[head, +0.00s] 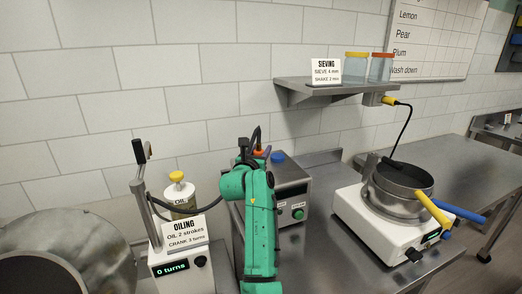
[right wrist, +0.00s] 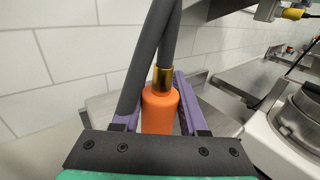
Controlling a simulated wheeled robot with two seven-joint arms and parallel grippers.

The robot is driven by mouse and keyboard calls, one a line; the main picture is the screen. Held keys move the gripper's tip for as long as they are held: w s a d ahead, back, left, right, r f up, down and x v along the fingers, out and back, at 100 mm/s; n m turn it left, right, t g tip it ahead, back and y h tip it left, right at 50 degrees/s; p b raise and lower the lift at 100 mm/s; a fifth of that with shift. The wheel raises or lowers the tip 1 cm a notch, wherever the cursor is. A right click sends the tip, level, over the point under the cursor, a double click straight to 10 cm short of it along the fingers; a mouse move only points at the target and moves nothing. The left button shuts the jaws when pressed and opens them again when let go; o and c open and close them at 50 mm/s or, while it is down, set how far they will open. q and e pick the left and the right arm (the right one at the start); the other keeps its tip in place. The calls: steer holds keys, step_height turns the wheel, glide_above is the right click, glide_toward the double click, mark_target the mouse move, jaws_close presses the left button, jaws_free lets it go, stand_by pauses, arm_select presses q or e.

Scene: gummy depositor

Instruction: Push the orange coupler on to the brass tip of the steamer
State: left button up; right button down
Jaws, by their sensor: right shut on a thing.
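The orange coupler (right wrist: 160,112) stands between the two purple fingers of my right gripper (right wrist: 158,100), which is shut on it. A brass collar (right wrist: 163,78) sits at the coupler's far end, and a grey hose (right wrist: 170,35) runs from it and bends back at the left. I cannot tell whether this collar is the steamer's tip. In the head view, a little of the coupler (head: 260,154) shows above my green arm, beside a grey box (head: 292,190) with a green knob, likely the steamer. Any join there is hidden. My left gripper is not in view.
An oiling stand (head: 180,262) with a lever and an oil bottle (head: 179,194) are to the left. A white sieve machine (head: 378,225) with a pan and yellow and blue handles is to the right. A wall shelf (head: 330,89) holds jars above.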

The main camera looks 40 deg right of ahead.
steer(key=shift+f+b, duration=0.75)
steer(key=shift+f, duration=0.4)
steer(key=shift+c, duration=1.8)
jaws_free()
